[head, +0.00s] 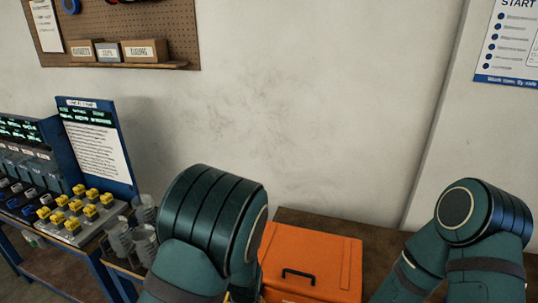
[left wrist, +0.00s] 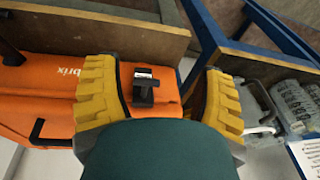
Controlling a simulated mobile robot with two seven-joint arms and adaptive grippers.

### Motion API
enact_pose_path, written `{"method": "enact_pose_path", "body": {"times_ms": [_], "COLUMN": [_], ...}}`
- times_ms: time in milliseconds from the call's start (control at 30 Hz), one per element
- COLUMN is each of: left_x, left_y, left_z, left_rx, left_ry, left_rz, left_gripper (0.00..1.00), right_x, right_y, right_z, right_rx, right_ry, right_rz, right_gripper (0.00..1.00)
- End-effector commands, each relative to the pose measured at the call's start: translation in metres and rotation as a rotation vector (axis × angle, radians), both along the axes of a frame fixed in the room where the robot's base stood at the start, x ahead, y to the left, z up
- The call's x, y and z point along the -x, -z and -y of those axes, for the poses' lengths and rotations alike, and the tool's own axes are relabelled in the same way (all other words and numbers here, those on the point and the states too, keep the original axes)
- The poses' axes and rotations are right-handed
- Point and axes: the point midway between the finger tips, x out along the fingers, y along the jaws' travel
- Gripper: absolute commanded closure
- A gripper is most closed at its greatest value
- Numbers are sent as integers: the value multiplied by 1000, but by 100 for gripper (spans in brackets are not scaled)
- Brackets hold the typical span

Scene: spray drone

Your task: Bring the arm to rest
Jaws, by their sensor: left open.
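My left arm (head: 215,225) is bent in the lower middle of the head view, in front of the orange case (head: 325,262). My left gripper (left wrist: 160,92) shows in the left wrist view with its yellow fingers wide apart and nothing held between them. Beyond the fingers is the orange case (left wrist: 45,100), with a black latch (left wrist: 145,88) seen in the gap. I cannot tell how far the fingers are from it. My right arm (head: 485,215) is bent at the lower right of the head view; its gripper is out of view.
The orange case stands on a brown table (head: 385,238) against the wall. At left, a blue-framed bench holds a rack of yellow-topped parts (head: 75,215), a sign board (head: 97,145) and clear cups (head: 145,240). A pegboard (head: 120,20) hangs above.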

Motion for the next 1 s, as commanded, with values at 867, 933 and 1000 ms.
{"method": "enact_pose_path", "body": {"times_ms": [867, 933, 1000], "left_x": [128, 128, 127], "left_y": [132, 131, 131], "left_z": [-36, -36, -36], "left_rx": [461, 462, 461], "left_ry": [-359, -359, -359], "left_rz": [-83, -82, -82], "left_gripper": [30, 30, 30], "right_x": [4, 4, 4], "right_y": [83, 83, 82], "right_z": [-4, -4, -4], "right_rx": [10, 10, 10], "right_ry": [-7, -7, -7], "right_rz": [-14, -14, -14], "right_gripper": [42, 42, 42]}}
